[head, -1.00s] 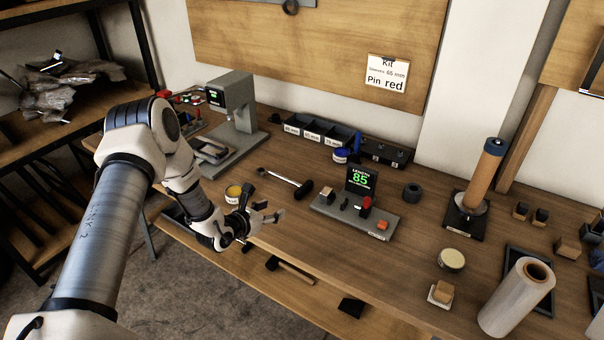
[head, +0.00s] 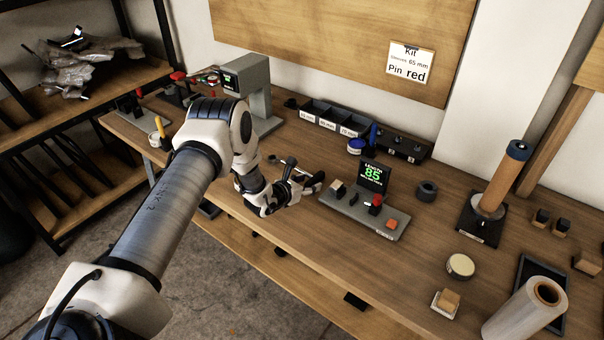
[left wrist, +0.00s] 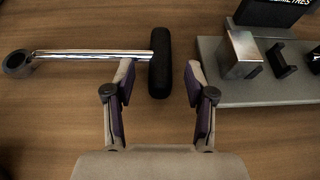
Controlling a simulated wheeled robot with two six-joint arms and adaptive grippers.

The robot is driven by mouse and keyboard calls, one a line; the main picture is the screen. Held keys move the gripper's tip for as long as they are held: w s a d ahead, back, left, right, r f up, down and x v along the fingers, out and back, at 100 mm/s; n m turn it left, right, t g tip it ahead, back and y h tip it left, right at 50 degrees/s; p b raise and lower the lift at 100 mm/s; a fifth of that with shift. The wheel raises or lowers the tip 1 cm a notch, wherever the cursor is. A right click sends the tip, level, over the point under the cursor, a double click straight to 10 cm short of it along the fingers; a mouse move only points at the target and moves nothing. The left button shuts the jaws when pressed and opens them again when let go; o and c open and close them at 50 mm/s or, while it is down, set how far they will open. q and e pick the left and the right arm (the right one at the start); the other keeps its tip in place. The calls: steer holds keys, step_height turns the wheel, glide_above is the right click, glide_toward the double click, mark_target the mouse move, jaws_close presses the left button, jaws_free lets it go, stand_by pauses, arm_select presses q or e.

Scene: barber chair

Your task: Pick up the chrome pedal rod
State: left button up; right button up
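The chrome pedal rod (left wrist: 95,54) lies on the wooden bench in the left wrist view. It has a dark ring at its left end and a black cylindrical pedal (left wrist: 160,62) across its right end. My left gripper (left wrist: 160,80) is open, with the black pedal between its fingertips in the picture; I cannot tell whether they touch it. My right gripper is not in view.
A grey length gauge (head: 390,221) showing 85 stands close to the right of the left gripper. Behind are a bin tray (head: 335,121) and a grey press (head: 262,92). A film roll (head: 522,312) and round tin (head: 460,266) stand at right.

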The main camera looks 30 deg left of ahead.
arm_select(q)
jaws_close()
steer(key=shift+r, duration=0.1)
steer(key=shift+r, duration=0.25)
steer(key=r, duration=0.1)
steer(key=r+b, duration=0.1)
steer(key=shift+s+a+r+b, duration=0.15)
steer(key=shift+s+r+b, duration=0.05)
steer(key=shift+r+b, duration=0.15)
steer(key=s+a, duration=0.2)
steer(key=s, duration=0.2)
steer(key=s+a+r, duration=0.1)
steer(key=s+a, duration=0.1)
steer(key=s, duration=0.2)
steer(key=s+a, duration=0.2)
steer(key=s, duration=0.3)
steer(key=shift+a+r, duration=0.2)
steer(key=shift+r, duration=0.15)
steer(key=shift+s+a, duration=0.15)
steer(key=shift+s, duration=0.3)
